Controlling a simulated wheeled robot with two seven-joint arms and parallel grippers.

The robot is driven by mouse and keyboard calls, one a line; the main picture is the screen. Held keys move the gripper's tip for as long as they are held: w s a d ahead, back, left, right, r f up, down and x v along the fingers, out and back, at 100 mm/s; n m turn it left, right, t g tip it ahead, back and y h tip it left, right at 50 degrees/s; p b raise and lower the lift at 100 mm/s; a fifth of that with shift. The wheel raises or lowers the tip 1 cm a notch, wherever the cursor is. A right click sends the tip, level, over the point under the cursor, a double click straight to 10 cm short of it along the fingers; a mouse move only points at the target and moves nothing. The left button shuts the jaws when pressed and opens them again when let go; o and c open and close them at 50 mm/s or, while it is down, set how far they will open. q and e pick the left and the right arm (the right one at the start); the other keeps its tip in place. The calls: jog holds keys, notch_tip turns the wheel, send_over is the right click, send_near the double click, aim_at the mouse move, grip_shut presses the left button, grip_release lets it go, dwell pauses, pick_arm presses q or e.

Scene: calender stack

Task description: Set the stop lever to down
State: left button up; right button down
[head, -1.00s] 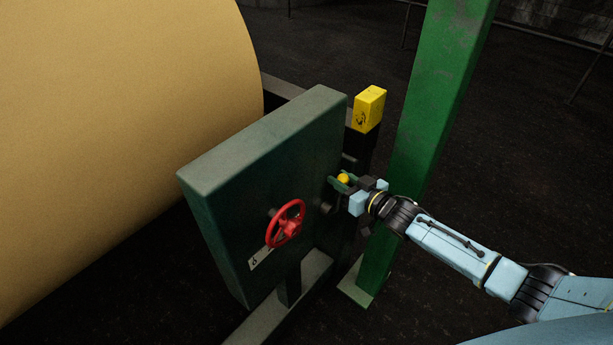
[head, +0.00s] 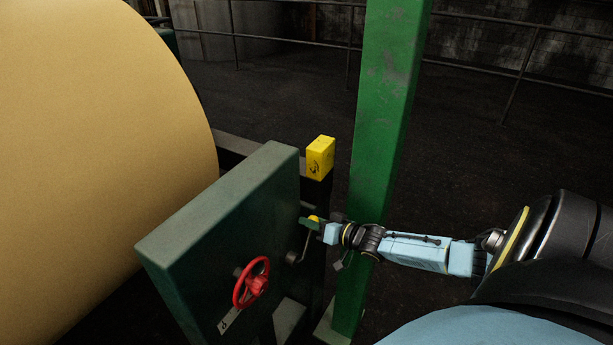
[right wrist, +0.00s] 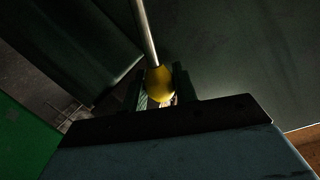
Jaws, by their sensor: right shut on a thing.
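The stop lever is a thin metal rod (right wrist: 146,35) with a yellow knob (head: 313,218) on its end. It sits at the right edge of the dark green machine box (head: 225,220). In the head view the rod runs up from a round hub (head: 292,257) to the knob, so the lever points upward. My right gripper (head: 310,222) is shut on the knob and partly hides it. In the right wrist view the yellow knob (right wrist: 160,83) sits between the fingers (right wrist: 158,92). My left gripper is out of view.
A red handwheel (head: 251,283) sticks out of the box front, left of and below the lever. A green post (head: 375,150) stands close behind my right forearm. A yellow block (head: 320,158) tops a dark post behind the box. A large tan roll (head: 95,150) fills the left.

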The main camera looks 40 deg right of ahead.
jog(key=shift+d, duration=0.1)
jog(key=c, duration=1.1)
grip_release()
jog(key=p+v, duration=0.3)
jog(key=v, duration=1)
jog(key=shift+s, duration=0.2)
